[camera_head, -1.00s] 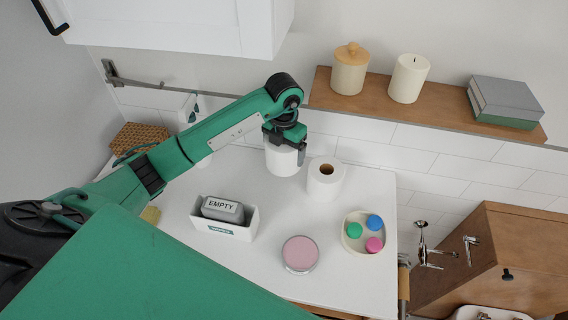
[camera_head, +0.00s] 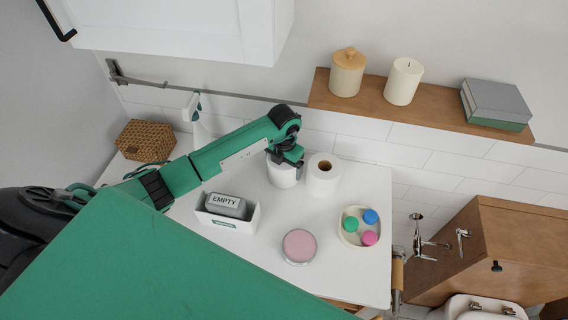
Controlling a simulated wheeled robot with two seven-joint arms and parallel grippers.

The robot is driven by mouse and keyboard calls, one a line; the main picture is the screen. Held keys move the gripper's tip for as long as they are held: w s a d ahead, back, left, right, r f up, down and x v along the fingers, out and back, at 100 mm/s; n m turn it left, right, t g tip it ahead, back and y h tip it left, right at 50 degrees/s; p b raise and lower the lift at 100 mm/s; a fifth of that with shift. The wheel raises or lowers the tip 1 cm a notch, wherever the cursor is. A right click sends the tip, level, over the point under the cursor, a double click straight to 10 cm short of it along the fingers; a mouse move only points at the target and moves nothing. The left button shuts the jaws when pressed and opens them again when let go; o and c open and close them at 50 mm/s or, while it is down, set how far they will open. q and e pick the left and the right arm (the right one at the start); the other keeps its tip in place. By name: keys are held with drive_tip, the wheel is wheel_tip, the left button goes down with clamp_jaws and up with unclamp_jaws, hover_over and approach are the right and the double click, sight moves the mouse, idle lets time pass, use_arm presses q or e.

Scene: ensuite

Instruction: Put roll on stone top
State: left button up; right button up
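A white paper roll (camera_head: 323,177) with a brown core stands upright on the white stone top (camera_head: 340,265), near its back edge. A second white roll (camera_head: 283,174) is just left of it, under my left gripper (camera_head: 285,160). The gripper comes down over this roll from above, and its fingers are at the roll's upper part. Whether the fingers are closed on it, and whether its base touches the top, I cannot tell. My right gripper is not in view.
On the top are a white bin (camera_head: 228,218) holding a grey block marked EMPTY, a pink round tin (camera_head: 299,247) and a dish (camera_head: 345,230) with three coloured pieces. A wicker box (camera_head: 146,140) is at the left. A wooden shelf (camera_head: 435,109) runs above the back right.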

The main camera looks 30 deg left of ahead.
use_arm(q)
drive_tip(key=shift+f, duration=0.1)
drive_tip(key=o, duration=0.8)
drive_tip(key=shift+o, duration=0.2)
wheel_tip(320, 180, up, 12)
drive_tip(key=b, duration=0.5)
